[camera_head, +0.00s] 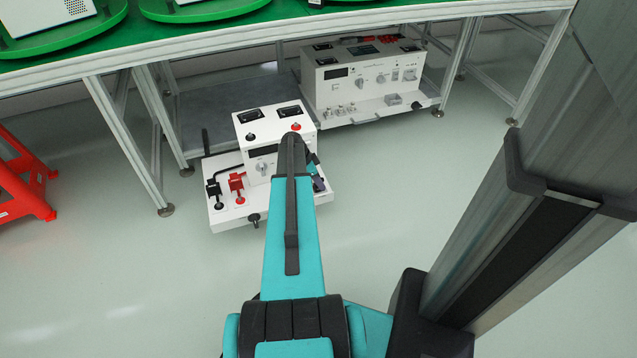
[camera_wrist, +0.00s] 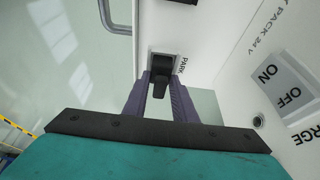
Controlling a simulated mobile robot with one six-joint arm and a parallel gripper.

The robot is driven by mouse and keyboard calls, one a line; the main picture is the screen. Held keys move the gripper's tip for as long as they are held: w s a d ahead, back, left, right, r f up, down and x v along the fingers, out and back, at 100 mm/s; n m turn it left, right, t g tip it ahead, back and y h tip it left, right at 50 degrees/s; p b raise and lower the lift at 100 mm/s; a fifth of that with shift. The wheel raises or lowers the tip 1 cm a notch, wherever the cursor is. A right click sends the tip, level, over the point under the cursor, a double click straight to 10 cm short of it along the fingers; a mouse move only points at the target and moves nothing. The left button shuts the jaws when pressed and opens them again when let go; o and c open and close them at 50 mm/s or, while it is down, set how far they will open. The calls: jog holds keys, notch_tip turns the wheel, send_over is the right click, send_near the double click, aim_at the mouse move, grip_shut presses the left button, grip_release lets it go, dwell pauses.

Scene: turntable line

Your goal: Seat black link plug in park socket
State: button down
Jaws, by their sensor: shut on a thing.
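The black link plug (camera_wrist: 159,88) is between the two purple fingers of my gripper (camera_wrist: 162,80) in the wrist view. My gripper is shut on it. The plug's far end is at the dark park socket (camera_wrist: 164,62), beside the word PARK on a white panel. I cannot tell how deep the plug sits, as the plug and fingers cover part of the opening. In the head view my gripper (camera_head: 318,180) is at the right side of the white unit (camera_head: 262,165), and my arm hides the plug and socket.
The unit's front ledge (camera_head: 226,217) carries a red plug (camera_head: 237,183) and a black one (camera_head: 214,190) at left. A second white unit (camera_head: 360,80) stands behind, under the green-topped table (camera_head: 200,45). A red stool (camera_head: 25,180) is at far left. An ON/OFF switch (camera_wrist: 283,88) is at right.

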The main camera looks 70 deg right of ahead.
jog(key=shift+f, duration=0.1)
jog(key=c, duration=1.5)
grip_release()
jog(key=shift+o, duration=0.2)
jog(key=p+v, duration=0.3)
jog(key=v, duration=0.9)
jog(key=shift+p, duration=0.4)
jog(key=shift+w, duration=0.1)
